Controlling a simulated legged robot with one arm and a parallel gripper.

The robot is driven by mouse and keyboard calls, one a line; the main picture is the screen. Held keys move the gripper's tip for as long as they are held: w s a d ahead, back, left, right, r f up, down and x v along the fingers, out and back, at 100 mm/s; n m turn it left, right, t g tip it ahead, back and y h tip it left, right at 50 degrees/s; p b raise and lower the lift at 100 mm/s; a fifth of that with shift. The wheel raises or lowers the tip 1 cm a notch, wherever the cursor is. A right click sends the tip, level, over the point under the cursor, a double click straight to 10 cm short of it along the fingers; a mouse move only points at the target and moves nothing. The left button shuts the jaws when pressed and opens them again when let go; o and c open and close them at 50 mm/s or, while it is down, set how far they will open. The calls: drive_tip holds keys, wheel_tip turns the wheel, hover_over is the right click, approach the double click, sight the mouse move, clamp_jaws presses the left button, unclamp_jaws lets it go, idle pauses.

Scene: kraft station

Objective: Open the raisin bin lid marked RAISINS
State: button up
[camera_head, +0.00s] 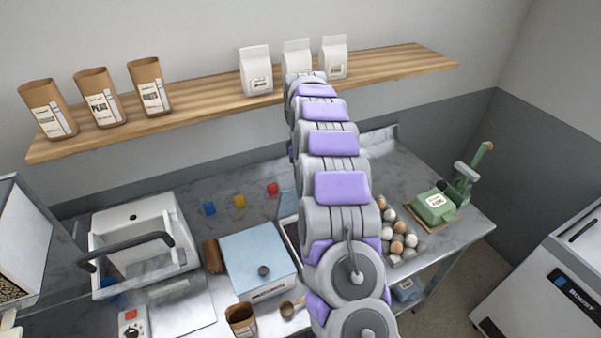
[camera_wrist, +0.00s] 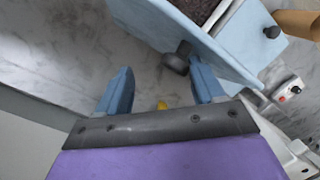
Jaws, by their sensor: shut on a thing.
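The raisin bin is mostly behind my arm in the head view, where a strip of its raised pale blue lid (camera_head: 287,203) shows left of the arm. In the wrist view the bin is open, with dark contents (camera_wrist: 196,9) beyond its rim. Its lid (camera_wrist: 218,57) stands tilted up, with a dark knob (camera_wrist: 176,62) facing my gripper. My gripper (camera_wrist: 158,75) is shut on the lid, though its fingers look apart and the knob lies by the right finger. The exact contact is unclear. No RAISINS marking is readable.
A closed blue-lidded bin (camera_head: 250,248) stands left of my arm. A wooden shelf (camera_head: 205,98) holds bags above.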

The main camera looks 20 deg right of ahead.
drive_tip(key=shift+s+a+f, duration=0.15)
drive_tip(key=shift+s+f, duration=0.1)
drive_tip(key=shift+f, duration=0.05)
drive_tip(key=shift+w+r, duration=0.1)
wheel_tip(320, 180, up, 18)
drive_tip(key=w+p, duration=0.2)
drive_tip(key=p, duration=0.7)
drive_tip(key=shift+w+f, duration=0.25)
drive_tip(key=shift+w, duration=0.05)
